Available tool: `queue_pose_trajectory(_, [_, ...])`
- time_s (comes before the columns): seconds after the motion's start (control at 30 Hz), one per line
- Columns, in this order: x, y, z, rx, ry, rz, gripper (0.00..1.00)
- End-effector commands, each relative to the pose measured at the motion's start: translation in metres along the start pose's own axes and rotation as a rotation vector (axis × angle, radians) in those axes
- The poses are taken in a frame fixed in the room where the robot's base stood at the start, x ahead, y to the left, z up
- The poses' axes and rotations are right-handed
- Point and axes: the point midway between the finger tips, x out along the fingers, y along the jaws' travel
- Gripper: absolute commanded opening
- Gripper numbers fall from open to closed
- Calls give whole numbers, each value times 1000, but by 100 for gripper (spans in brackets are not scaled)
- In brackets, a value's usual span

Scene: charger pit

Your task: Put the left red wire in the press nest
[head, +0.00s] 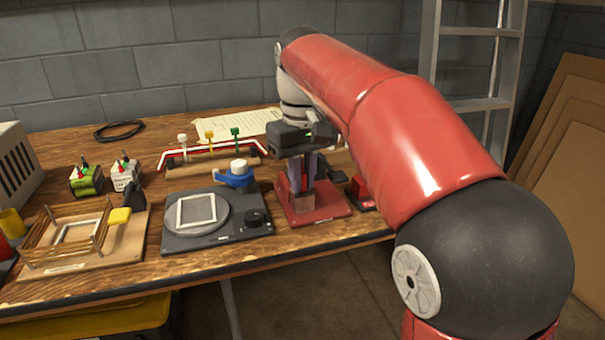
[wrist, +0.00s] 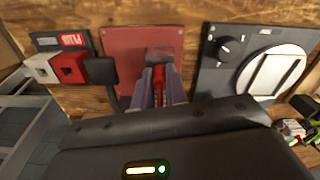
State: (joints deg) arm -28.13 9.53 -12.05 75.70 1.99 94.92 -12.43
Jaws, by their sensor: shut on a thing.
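My gripper (head: 308,166) is low over the red-based press (head: 298,213), which has a grey block at its middle. In the wrist view my gripper (wrist: 158,92) is shut on a narrow bright red piece (wrist: 158,76), apparently a red wire. It lies just in front of the grey block (wrist: 160,57) on the red plate (wrist: 124,43). The fingers hide much of it, and I cannot tell whether it sits in the nest. Another red line and a white wire (head: 208,150) show along the wooden rack at the back.
A dark plate with a round dial (head: 215,218) stands left of the press. A wooden fixture (head: 82,238) with a yellow knob is farther left. Small batteries (head: 88,180) stand behind it. A red and white block (wrist: 68,66) with a black lead sits close beside the press.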

Motion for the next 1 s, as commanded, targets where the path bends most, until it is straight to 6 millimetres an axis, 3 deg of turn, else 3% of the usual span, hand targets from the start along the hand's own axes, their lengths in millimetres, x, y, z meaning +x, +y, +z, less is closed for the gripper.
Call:
queue_pose_trajectory(0.4, [4,0,0,0,-1,0,0])
queue_pose_trajectory(0.43, [4,0,0,0,-1,0,18])
queue_pose_trajectory(0.6, [4,0,0,0,0,0,40])
queue_pose_trajectory(1.0, [4,0,0,0,0,0,40])
